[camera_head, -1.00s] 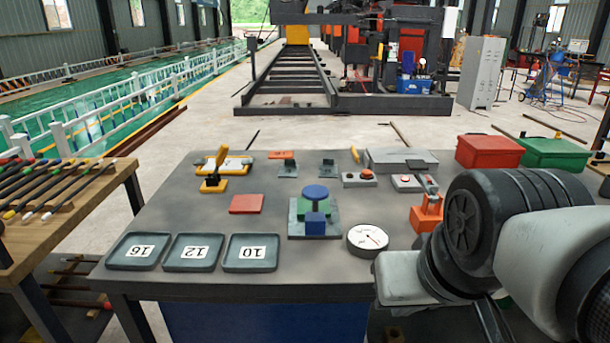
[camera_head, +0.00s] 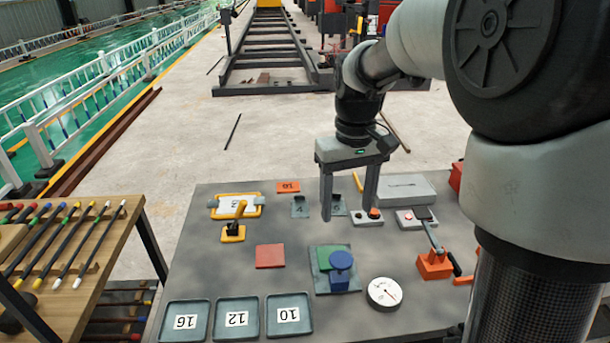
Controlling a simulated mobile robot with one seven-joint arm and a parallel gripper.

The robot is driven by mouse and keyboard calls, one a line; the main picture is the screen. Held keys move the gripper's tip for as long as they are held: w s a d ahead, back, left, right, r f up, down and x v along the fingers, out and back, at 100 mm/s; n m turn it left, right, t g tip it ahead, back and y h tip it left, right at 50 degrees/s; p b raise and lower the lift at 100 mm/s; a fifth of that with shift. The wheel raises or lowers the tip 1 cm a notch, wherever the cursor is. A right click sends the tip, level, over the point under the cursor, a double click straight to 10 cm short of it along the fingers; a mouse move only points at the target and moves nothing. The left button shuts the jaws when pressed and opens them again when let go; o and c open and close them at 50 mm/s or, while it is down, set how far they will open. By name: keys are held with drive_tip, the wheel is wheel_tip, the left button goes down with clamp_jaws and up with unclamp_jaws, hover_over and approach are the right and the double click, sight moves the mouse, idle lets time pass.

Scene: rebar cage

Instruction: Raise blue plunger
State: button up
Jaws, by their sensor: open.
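The blue plunger (camera_head: 341,262) has a round blue top and stands on a blue block with a green part beside it, on a grey base plate (camera_head: 322,287). It sits near the middle of the grey table. My gripper (camera_head: 348,214) is open and empty, its two fingers pointing down. In the picture it shows above and behind the plunger, apart from it, over the small stands and button boxes. How high it hangs over the table is hard to tell.
A white gauge (camera_head: 384,293) lies right of the plunger, and an orange lever device (camera_head: 435,263) stands farther right. A red plate (camera_head: 270,256) lies left. Numbered trays (camera_head: 289,316) line the front. A yellow-handled lever (camera_head: 235,228) stands back left.

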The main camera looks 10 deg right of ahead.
sight(341, 259)
wheel_tip(341, 259, down, 17)
drive_tip(key=shift+w+f+b, duration=0.1)
drive_tip(key=shift+f+b, duration=0.1)
drive_tip(key=shift+b, duration=0.4)
